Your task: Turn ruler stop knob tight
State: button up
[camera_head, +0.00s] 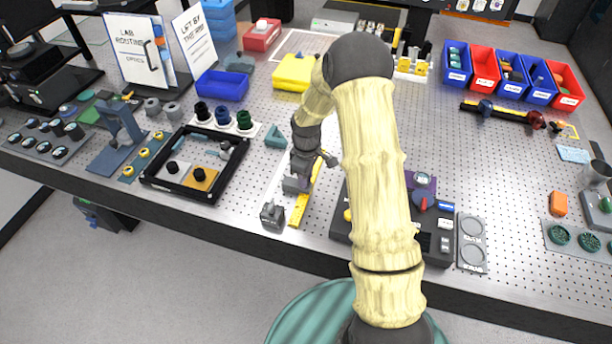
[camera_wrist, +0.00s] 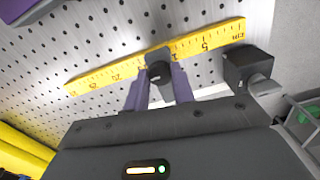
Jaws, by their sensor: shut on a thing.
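A yellow ruler (camera_head: 298,210) lies on the perforated table near its front edge. It crosses the wrist view (camera_wrist: 208,42) with its printed scale showing. A dark round knob (camera_wrist: 160,72) sits at the ruler's edge, between the purple fingers of my gripper (camera_wrist: 158,84). The fingers are shut on this knob, one on each side. In the head view my gripper (camera_head: 298,183) points down over the ruler, and the knob is hidden. A dark block (camera_wrist: 248,66) with a grey knob stands by the ruler's low-number end; it also shows in the head view (camera_head: 272,214).
A dark control box (camera_head: 342,222) stands close on the right, partly behind my arm. A black tray (camera_head: 150,180) and a teal block (camera_head: 275,136) lie on the left. A yellow box (camera_head: 293,70) is farther back.

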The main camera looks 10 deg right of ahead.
jog(key=shift+r, duration=0.1)
jog(key=o, duration=1)
notch_tip(320, 180, up, 17)
jog(key=b, duration=0.3)
jog(key=shift+r, duration=0.15)
jog(key=shift+w, duration=0.1)
jog(key=s+f+m+t, duration=0.2)
jog(key=s+m, duration=0.8)
jog(key=s, duration=1)
jog(key=shift+s+f+t, duration=0.4)
jog(key=shift+f, duration=0.25)
